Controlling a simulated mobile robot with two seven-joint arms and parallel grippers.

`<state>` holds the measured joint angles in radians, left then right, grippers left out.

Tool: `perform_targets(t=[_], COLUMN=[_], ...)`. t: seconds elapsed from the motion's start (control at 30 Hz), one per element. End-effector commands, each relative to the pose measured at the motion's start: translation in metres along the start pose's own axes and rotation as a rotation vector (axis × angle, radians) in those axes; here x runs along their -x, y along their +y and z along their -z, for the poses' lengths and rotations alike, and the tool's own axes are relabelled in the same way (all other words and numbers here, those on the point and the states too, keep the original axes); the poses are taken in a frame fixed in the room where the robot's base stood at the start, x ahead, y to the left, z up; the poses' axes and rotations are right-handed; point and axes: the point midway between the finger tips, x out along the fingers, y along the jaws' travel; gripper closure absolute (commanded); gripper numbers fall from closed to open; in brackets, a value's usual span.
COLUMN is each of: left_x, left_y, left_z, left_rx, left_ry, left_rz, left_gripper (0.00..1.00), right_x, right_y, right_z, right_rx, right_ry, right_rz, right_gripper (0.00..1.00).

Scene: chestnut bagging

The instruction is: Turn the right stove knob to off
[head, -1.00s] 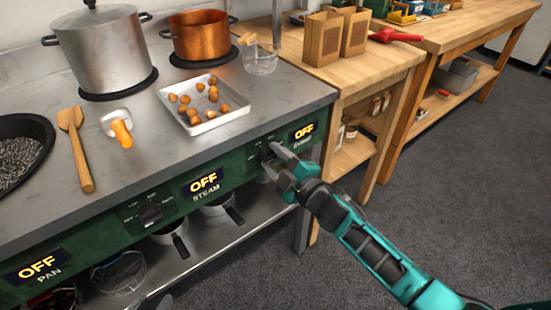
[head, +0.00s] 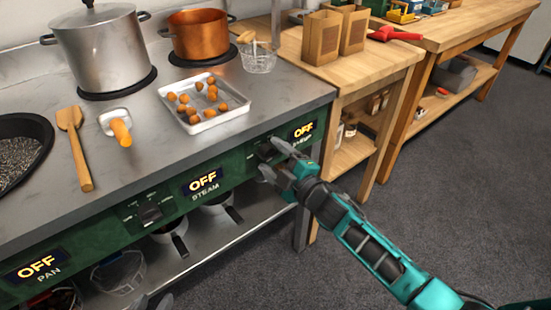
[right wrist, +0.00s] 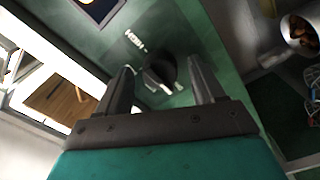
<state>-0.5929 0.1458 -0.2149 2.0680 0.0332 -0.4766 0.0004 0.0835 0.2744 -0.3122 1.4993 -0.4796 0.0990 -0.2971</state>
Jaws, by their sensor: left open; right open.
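My right gripper (head: 273,158) is open in front of this knob. In the right wrist view the knob (right wrist: 160,73) lies between and beyond the two spread fingers of the right gripper (right wrist: 160,85), with a gap to each finger.
The displays for STEAM (head: 203,182) and PAN (head: 38,267) also read OFF. A steel pot (head: 98,50), a copper pot (head: 199,37) and a white tray (head: 242,111) of chestnuts stand on the stove top. A lower shelf (head: 205,245) runs below. The floor at right is clear.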

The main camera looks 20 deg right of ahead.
Motion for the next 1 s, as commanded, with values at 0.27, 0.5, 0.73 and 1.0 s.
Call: perform_targets(t=[0.27,0.5,0.73,1.0], left_x=[0.003,0.007,0.009,0.009], left_y=[-0.001,-0.001,-0.001,-0.001], left_z=[0.002,0.007,0.011,0.011], left_rx=[-0.009,-0.010,-0.010,-0.007], left_ry=[-0.003,-0.004,-0.003,-0.001], left_rz=[0.000,0.000,0.000,0.002], left_gripper=[0.57,0.57,0.57,0.57], right_x=[0.022,0.070,0.109,0.128], right_y=[0.000,0.000,0.000,0.000], right_z=[0.000,0.000,0.000,0.000], right_rx=[-0.001,-0.001,-0.002,0.000], right_ry=[-0.002,-0.002,-0.001,0.000], right_rz=[0.002,0.003,0.002,0.000], right_gripper=[0.32,0.32,0.32,0.32])
